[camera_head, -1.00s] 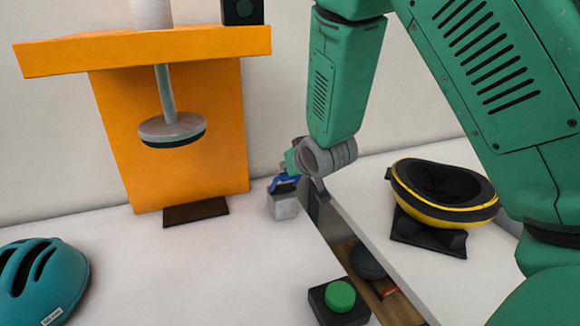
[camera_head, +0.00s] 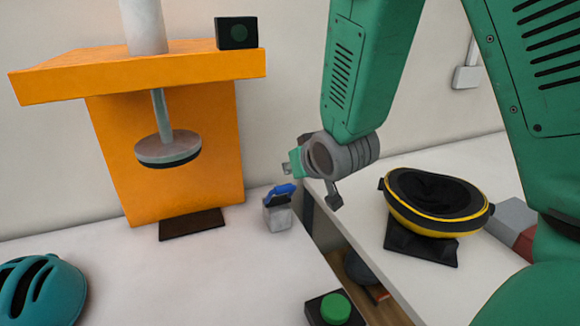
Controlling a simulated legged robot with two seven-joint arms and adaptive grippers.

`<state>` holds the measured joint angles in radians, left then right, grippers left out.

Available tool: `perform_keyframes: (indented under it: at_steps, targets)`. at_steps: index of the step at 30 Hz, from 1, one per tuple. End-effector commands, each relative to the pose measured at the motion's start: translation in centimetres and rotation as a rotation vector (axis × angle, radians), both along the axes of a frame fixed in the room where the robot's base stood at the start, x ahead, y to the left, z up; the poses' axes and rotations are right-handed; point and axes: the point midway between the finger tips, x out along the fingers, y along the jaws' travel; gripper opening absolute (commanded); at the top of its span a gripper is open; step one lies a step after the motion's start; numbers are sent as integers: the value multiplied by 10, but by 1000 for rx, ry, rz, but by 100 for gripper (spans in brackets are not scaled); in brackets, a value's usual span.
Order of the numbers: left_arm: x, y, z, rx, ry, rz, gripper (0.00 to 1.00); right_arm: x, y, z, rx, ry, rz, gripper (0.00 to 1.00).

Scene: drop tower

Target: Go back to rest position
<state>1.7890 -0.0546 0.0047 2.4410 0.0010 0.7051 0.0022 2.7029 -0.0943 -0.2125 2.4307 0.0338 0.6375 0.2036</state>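My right arm comes in from the upper right, and its gripper (camera_head: 293,166) hangs above the gap between the two white tables. The gripper is seen side-on and small, so its finger opening is not clear. Just below and left of it, apart from it, a blue object (camera_head: 281,192) sits on top of a small grey block (camera_head: 277,214) on the left table. The orange drop tower (camera_head: 170,155) stands at the left with a round grey weight (camera_head: 168,149) hanging above a dark plate (camera_head: 192,224). My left gripper is out of view.
A teal helmet (camera_head: 42,292) lies at the lower left. A green button (camera_head: 335,308) on a black box is near the front table edge. A grey and red object (camera_head: 515,222) lies behind.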

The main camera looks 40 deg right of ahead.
Motion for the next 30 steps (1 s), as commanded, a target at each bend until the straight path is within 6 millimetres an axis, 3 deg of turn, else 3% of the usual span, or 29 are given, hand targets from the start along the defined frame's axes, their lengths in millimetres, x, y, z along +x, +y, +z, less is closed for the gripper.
perform_keyframes:
  at_steps: [19, 30]
  targets:
    - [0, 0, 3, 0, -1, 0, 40, -2, 0, 4, 0, -1, 0, 0]
    - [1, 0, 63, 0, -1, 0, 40, -2, 0, 64, 0, -1, 0, 0]
